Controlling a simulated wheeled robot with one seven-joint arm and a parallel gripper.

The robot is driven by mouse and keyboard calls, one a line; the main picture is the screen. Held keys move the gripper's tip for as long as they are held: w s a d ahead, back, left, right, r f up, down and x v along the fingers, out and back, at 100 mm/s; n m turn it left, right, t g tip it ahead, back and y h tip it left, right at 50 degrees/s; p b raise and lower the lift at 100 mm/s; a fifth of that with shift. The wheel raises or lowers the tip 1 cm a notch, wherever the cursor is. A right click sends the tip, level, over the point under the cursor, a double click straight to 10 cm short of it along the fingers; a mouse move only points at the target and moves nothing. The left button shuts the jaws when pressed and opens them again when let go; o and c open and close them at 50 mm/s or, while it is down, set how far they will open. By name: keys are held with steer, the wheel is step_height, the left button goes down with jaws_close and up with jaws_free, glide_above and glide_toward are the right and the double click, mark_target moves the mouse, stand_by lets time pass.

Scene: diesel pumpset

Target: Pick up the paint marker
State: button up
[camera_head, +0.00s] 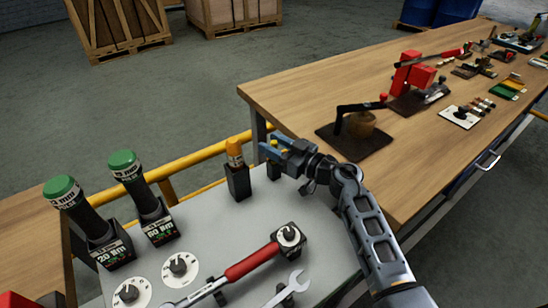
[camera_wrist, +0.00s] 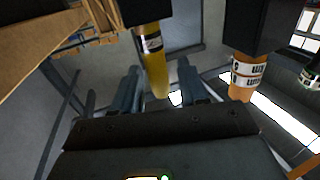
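A yellow paint marker (camera_wrist: 153,62) stands in a black holder (camera_wrist: 145,10), seen upside down in the wrist view. In the head view its holder (camera_head: 273,170) is at the back right of the grey tool top, and the marker is mostly hidden by my gripper (camera_head: 268,150). My gripper (camera_wrist: 160,74) is open, its blue-grey fingers apart on either side of the marker, with gaps showing. A thicker orange marker-like item (camera_head: 234,152) stands in a separate black holder to the left; it also shows in the wrist view (camera_wrist: 243,82).
Two green-capped tools (camera_head: 124,164) stand in black holders at left. A red-handled torque wrench (camera_head: 250,264), a spanner (camera_head: 290,287) and dials (camera_head: 181,268) lie in front. A yellow rail (camera_head: 195,157) runs behind. A wooden bench (camera_head: 300,95) with tools stands at right.

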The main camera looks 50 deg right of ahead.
steer(key=c, duration=0.7)
